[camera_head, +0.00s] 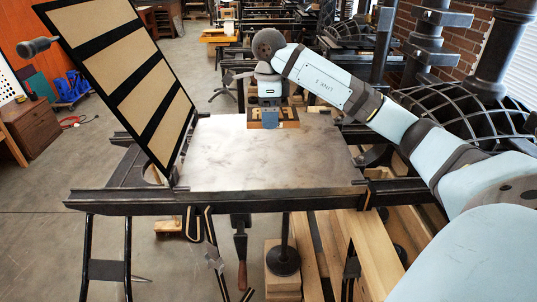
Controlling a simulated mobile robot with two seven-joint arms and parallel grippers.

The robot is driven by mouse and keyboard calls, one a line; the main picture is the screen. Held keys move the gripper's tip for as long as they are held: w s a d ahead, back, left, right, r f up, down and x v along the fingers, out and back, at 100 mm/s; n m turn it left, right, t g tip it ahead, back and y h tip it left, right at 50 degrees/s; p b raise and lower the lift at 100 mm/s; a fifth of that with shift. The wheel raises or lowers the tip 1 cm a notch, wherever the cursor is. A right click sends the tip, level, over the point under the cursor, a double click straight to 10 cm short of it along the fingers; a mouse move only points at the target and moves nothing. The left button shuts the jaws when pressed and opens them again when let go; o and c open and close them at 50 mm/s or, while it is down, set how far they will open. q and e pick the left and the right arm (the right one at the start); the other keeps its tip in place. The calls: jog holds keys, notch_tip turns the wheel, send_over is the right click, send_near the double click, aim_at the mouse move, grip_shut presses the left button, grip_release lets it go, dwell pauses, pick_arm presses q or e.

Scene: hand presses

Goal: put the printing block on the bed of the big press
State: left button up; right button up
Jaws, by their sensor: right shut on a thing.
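The printing block (291,124) looks like a flat brown wooden piece at the far edge of the big press's bed. My right gripper (270,119) points down at it and is shut on it, partly covering its middle. I cannot tell whether the block touches the bed or hangs just above it. The bed (265,165) is a wide, flat grey plate and is otherwise bare. My left gripper is not in view.
The press's hinged frame (125,85) with tan panels stands tilted up at the bed's left side. A dark lattice wheel (455,115) stands right, behind my right arm. Wooden beams (365,250) lie below the press. Other presses fill the background.

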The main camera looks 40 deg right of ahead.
aim_at(269, 176)
notch_tip(269, 176, down, 18)
jog(key=shift+f, duration=0.2)
jog(key=shift+f, duration=0.1)
